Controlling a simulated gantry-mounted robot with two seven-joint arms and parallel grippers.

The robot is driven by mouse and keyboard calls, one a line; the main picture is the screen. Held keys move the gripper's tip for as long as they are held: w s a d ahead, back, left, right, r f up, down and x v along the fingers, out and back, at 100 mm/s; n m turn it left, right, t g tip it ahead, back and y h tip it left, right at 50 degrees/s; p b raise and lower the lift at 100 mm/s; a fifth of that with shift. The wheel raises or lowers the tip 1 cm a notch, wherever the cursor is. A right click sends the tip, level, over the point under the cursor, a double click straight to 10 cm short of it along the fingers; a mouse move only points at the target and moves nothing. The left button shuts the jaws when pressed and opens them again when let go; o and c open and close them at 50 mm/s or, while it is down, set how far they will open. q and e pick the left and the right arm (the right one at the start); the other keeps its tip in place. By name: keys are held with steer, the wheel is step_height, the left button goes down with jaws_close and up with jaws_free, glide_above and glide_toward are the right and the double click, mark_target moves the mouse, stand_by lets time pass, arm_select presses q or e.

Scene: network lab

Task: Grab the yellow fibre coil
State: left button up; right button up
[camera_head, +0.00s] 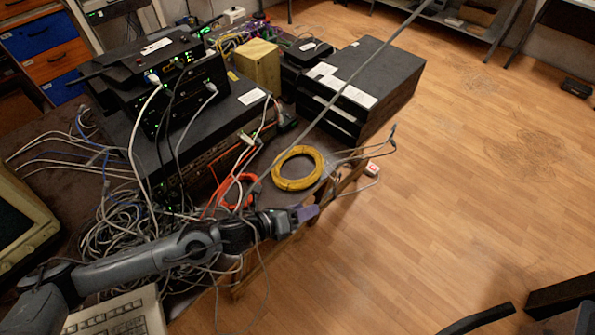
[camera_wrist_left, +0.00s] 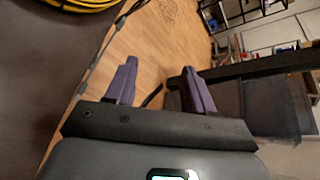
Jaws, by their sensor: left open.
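The yellow fibre coil (camera_head: 298,168) lies flat near the front right edge of the dark table (camera_head: 268,180) in the head view. In the left wrist view a part of the yellow coil (camera_wrist_left: 80,4) shows at the top left, cut off by the frame. My left gripper (camera_head: 311,211) is just below the coil in the head view, near the table's edge and apart from the coil. Its two purple fingers (camera_wrist_left: 160,85) are spread, with nothing between them. My right gripper is not in view.
An orange cable coil (camera_head: 238,190) lies left of the yellow coil. Tangled grey cables (camera_head: 130,220) and stacked black network boxes (camera_head: 190,110) fill the left. A grey cable (camera_head: 345,160) passes by the yellow coil's right side. Black drawers (camera_head: 360,85) stand behind. Open floor lies right.

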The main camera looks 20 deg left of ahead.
mark_target(306, 180)
arm_select(q)
steer(key=w+a+m, duration=0.1)
steer(key=a+m, duration=0.2)
steer(key=w+a+m+h+b, duration=0.1)
steer(key=a+m, duration=0.2)
steer(key=m, duration=0.1)
steer(key=w+a+m+g, duration=0.1)
steer(key=a+m, duration=0.2)
steer(key=a, duration=0.1)
steer(key=shift+w+f+m+h+b, duration=0.3)
steer(key=shift+w+m+h+b, duration=0.05)
steer(key=shift+w+m+h, duration=0.05)
steer(key=shift+w+f, duration=0.2)
steer(key=shift+w, duration=0.1)
steer(key=b+x, duration=0.1)
steer(key=x, duration=0.3)
steer(key=shift+w+d, duration=0.1)
steer(key=shift+d, duration=0.1)
steer(key=shift+w+d+f, duration=0.2)
steer(key=shift+w+f, duration=0.1)
steer(key=shift+w, duration=0.1)
steer(key=b+x, duration=0.1)
steer(key=x, duration=0.3)
steer(key=shift+w+a+b, duration=0.1)
steer(key=shift+w+b, duration=0.2)
steer(key=shift+b, duration=0.05)
steer(key=shift+c, duration=0.3)
jaws_close()
